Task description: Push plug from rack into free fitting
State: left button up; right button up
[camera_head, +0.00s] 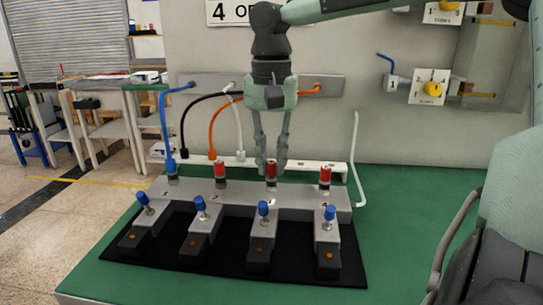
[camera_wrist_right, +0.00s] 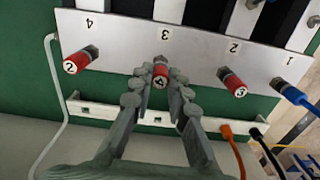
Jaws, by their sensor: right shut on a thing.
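My right gripper (camera_head: 271,165) points down and is shut on a red cap marked 4 (camera_wrist_right: 160,75), which sits on the fitting numbered 3 of the grey block (camera_head: 245,198). Red caps also sit on fitting 2 (camera_head: 219,172) and fitting 4 (camera_head: 325,176). A blue plug (camera_head: 171,165) with its hose is on fitting 1. Behind the block, a white rack (camera_head: 310,166) holds the ends of the black (camera_head: 183,152), orange (camera_head: 212,152) and white (camera_head: 240,154) hoses. My left gripper is out of view.
Several blue-knobbed valves (camera_head: 263,210) stand in front of the block on a black mat (camera_head: 215,264). The hoses loop from a wall panel (camera_head: 330,84) close to my right gripper. Green table surface (camera_head: 395,250) is clear to the right.

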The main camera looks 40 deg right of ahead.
aim_at(271, 162)
jog(key=shift+f, duration=0.25)
jog(key=o, duration=0.8)
notch_tip(271, 162, up, 12)
dwell(0.6)
